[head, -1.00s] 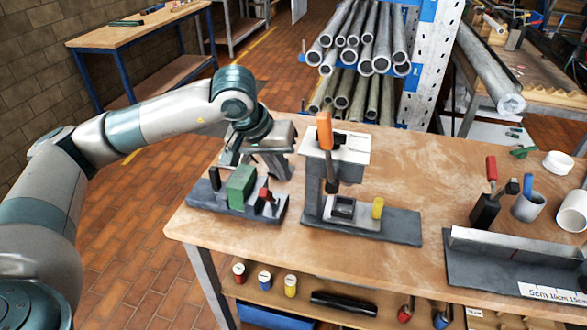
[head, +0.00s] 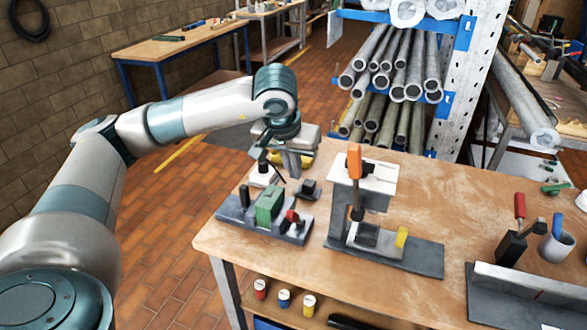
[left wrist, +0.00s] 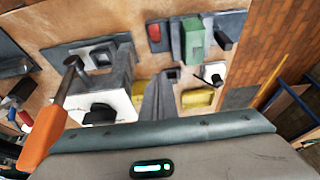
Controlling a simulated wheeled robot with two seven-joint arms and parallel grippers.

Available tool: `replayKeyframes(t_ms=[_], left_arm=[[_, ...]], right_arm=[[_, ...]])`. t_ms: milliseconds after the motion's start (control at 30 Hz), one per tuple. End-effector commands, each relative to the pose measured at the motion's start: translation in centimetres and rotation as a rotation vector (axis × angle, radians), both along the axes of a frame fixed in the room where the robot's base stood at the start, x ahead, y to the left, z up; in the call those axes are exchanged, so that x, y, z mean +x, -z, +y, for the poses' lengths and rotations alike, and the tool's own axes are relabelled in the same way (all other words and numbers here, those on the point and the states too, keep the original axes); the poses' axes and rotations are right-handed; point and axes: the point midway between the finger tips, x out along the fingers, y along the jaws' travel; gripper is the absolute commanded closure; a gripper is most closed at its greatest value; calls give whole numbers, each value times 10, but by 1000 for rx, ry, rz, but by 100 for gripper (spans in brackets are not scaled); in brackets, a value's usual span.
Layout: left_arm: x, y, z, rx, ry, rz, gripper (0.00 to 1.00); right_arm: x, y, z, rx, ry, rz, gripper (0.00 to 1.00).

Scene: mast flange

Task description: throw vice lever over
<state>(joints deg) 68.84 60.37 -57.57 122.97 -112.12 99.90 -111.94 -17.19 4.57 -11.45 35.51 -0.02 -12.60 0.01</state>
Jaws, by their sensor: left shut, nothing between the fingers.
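A small vice-like fixture stands at the table's left end, with a green block (head: 269,205), a dark grey base (head: 236,220) and a red-tipped part (head: 292,216). The green block also shows in the left wrist view (left wrist: 194,40). The orange handle shows in the left wrist view (left wrist: 42,138). My left gripper (head: 272,163) is shut and empty, above and behind the green block, apart from the orange handle. I cannot tell which part is the vice lever.
A pipe rack (head: 455,90) stands behind the table. The tabletop between the fixtures and the right-hand items is clear.

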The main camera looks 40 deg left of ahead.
Motion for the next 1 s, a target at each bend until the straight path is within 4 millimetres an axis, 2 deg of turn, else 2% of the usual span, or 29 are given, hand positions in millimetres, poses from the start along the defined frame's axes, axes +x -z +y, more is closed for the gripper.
replayKeyframes(t_ms=[467,700,1000], left_arm=[[27,73,7,1,-2,4,100],[5,90,2,1,1,2,100],[-4,98,-1,-1,0,0,100]], right_arm=[[0,-35,1,1,1,0,69],[0,-53,1,1,1,0,69],[0,-57,1,1,1,0,69]])
